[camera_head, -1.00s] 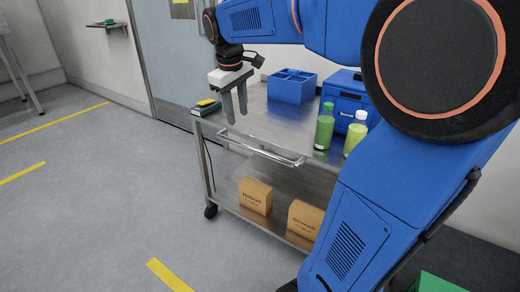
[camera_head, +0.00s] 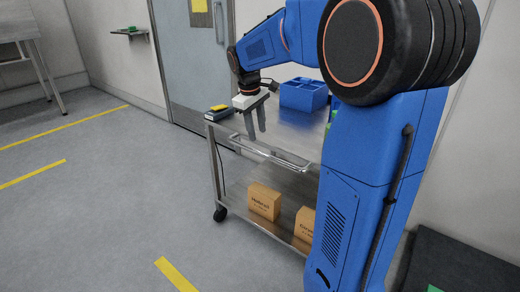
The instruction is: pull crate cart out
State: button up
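A steel cart (camera_head: 301,138) with two shelves and a tubular push handle (camera_head: 268,152) along its near side stands right of centre, a black caster showing at its near left corner. My gripper (camera_head: 256,134) points down above the near edge of the cart's top, close to the handle. Its two grey fingers are apart, with nothing seen between them. I cannot tell whether a finger touches the handle. My arm hides the cart's right part.
Two cardboard boxes (camera_head: 264,201) are on the lower shelf. A grey door (camera_head: 190,62) is behind. The floor (camera_head: 110,205) to the left is clear, with yellow lines.

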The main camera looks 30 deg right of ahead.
aim_at(260, 152)
jog(key=f, duration=0.3)
jog(key=d+f, duration=0.1)
jog(key=f, duration=0.5)
jog(key=shift+w+d, duration=0.3)
grip_shut()
